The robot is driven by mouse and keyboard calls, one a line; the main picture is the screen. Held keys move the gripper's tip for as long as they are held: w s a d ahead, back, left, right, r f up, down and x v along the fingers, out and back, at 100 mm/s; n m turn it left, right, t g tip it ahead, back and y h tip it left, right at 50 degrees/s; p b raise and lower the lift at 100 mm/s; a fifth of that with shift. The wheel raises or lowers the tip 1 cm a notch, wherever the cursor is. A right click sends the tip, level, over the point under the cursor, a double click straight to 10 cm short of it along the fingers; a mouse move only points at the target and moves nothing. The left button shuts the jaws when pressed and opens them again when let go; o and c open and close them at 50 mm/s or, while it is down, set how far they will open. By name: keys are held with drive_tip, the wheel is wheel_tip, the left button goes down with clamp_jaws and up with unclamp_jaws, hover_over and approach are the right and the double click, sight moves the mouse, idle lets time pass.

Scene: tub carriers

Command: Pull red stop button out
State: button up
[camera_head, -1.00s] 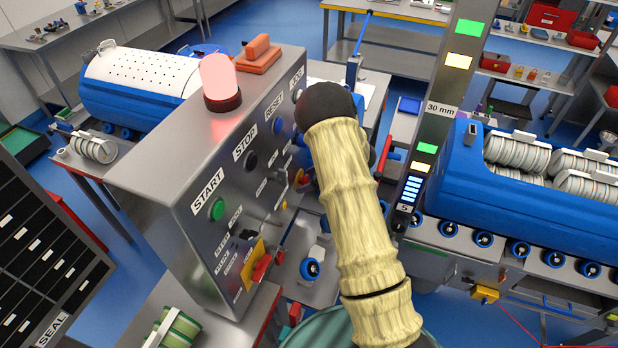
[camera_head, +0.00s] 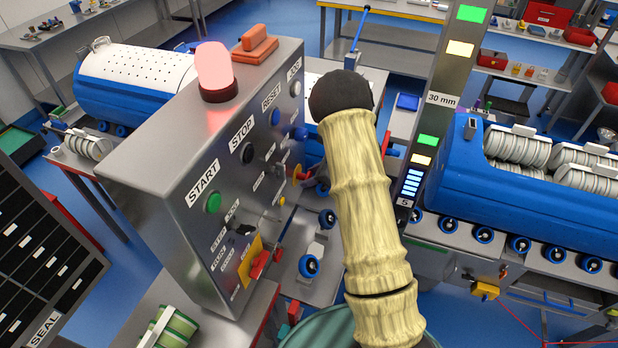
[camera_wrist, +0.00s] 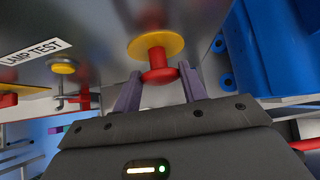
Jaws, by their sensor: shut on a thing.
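The red stop button (camera_wrist: 158,75) shows in the wrist view as a red mushroom head on a red stem, standing out from a round yellow disc (camera_wrist: 150,46) on the grey panel. My gripper (camera_wrist: 160,80) has one purple-grey finger on each side of the red head and is shut on it. In the head view, a yellow disc with red (camera_head: 297,173) shows small at the right part of the panel face. My own arm covers the gripper in that view.
The grey control box (camera_head: 145,165) carries a lit red lamp (camera_head: 215,68), a green START button (camera_head: 213,202) and a black STOP button (camera_head: 247,153). A yellow button (camera_wrist: 63,67) sits below the LAMP TEST label. A blue tub (camera_wrist: 260,45) is close at the right.

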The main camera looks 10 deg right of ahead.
drive_tip(key=shift+s+d+f, duration=0.1)
drive_tip(key=shift+d, duration=0.15)
drive_tip(key=o, duration=1.4)
drive_tip(key=shift+b+v, duration=1.4)
drive_tip(key=shift+v, duration=2.4)
